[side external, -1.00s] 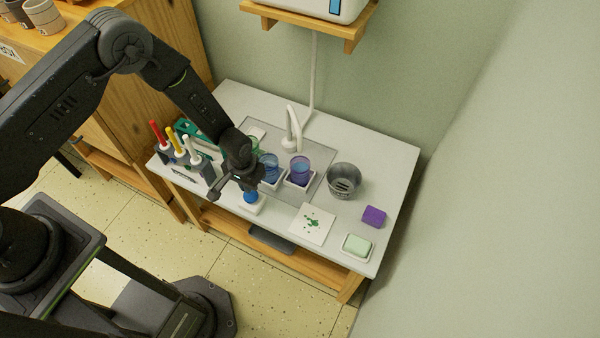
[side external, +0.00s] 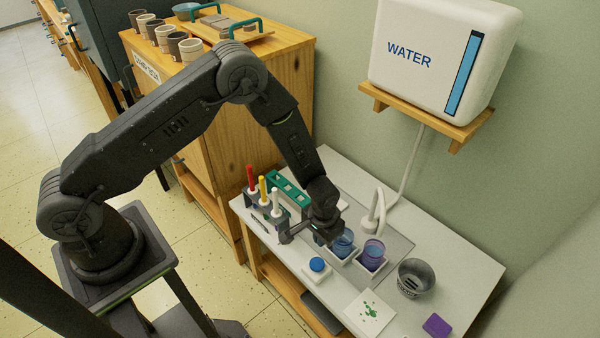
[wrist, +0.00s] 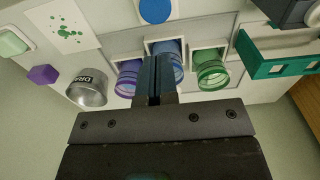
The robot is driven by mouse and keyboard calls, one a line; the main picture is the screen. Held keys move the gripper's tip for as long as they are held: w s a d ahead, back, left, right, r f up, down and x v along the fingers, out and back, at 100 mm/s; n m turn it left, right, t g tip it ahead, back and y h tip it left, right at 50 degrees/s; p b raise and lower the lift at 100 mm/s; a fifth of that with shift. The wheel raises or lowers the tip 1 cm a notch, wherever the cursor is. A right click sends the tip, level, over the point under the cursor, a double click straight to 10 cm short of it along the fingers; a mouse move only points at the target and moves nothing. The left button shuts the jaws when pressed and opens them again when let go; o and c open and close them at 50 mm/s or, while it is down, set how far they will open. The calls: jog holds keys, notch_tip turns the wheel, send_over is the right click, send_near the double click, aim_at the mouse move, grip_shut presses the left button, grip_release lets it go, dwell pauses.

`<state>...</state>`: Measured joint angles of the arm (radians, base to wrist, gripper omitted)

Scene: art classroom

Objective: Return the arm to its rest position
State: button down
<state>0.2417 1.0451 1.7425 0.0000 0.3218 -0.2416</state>
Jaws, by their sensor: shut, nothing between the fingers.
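My gripper (side external: 322,236) is shut and empty, with my arm bent down over the white table (side external: 465,275). In the wrist view its fingers (wrist: 155,68) are together in front of the blue cup (wrist: 168,62), hiding part of it. A purple cup (wrist: 129,78) and a green cup (wrist: 209,70) stand on either side. In the side view the blue cup (side external: 343,245) and purple cup (side external: 373,254) stand just right of my gripper; the green cup is hidden there. I cannot tell whether my gripper touches anything.
Left of my gripper stands a holder with red, yellow and white-handled tools (side external: 264,198). A teal rack (side external: 288,187), tap (side external: 375,212), blue round pad (side external: 317,264), metal bucket (side external: 414,277), spotted paper (side external: 369,311) and purple block (side external: 436,325) are around. A water tank (side external: 440,50) hangs above.

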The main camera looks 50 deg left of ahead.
jog(key=s+a+r+t, duration=0.1)
jog(key=s+a+r, duration=0.15)
jog(key=r, duration=1.15)
jog(key=s+a+r+t, duration=0.1)
jog(key=a+r+t, duration=0.15)
jog(key=r, duration=1.15)
jog(key=s+a+r+t, duration=0.1)
jog(key=s+a+r, duration=0.1)
jog(key=s+r, duration=0.4)
jog(key=s+a+r, duration=0.3)
jog(key=s+r, duration=0.2)
jog(key=s, duration=0.6)
jog(key=shift+r+t, duration=0.35)
jog(key=shift+r, duration=0.05)
